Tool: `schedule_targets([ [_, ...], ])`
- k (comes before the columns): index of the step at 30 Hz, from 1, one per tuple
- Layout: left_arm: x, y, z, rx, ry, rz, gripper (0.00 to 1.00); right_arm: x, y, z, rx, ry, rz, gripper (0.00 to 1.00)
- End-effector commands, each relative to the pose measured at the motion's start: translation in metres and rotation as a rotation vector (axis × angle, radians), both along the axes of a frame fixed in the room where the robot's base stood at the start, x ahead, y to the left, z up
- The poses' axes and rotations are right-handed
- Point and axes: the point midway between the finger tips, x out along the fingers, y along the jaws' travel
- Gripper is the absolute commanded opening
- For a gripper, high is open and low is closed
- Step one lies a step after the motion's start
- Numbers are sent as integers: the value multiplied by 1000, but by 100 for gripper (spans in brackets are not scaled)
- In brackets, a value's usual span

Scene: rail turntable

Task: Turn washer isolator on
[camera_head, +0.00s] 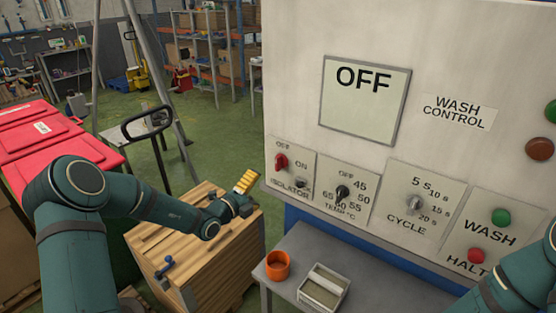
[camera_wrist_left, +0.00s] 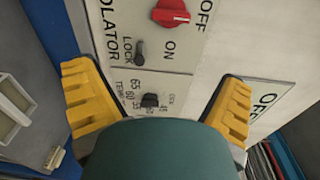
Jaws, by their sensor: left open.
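The red isolator knob (camera_head: 281,161) is on the leftmost small plate of the wash control panel (camera_head: 460,60), with OFF above it and ON to its right. A small dark lock (camera_head: 300,183) sits below ON. The display (camera_head: 362,100) reads OFF. My left gripper (camera_head: 246,181) is open and empty, left of the isolator plate and apart from the knob. In the left wrist view the red knob (camera_wrist_left: 170,13) shows at the top, beyond the spread yellow fingers (camera_wrist_left: 157,85); the lock (camera_wrist_left: 139,53) is below it. My right gripper is out of view.
The temperature knob (camera_head: 342,192), cycle knob (camera_head: 414,204) and green (camera_head: 501,217) and red (camera_head: 476,255) buttons are to the right. An orange cup (camera_head: 278,265) and a light tray (camera_head: 323,288) stand on the grey shelf (camera_head: 305,240) below. A wooden crate (camera_head: 235,255) is under my left arm.

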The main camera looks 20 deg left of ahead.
Motion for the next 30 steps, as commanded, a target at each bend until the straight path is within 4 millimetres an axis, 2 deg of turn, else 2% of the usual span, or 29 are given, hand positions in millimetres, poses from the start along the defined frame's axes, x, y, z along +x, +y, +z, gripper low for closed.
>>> schedule_targets([
  [2,5,12,8,-49,-8,44,96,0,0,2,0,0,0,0],
  [5,12,15,11,-73,-12,62,96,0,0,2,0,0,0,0],
  [11,39,4,11,-71,-13,59,96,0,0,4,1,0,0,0],
  [21,101,-19,11,-67,-12,59,96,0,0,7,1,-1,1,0],
  [30,131,-30,11,-67,-11,58,96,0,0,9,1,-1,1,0],
])
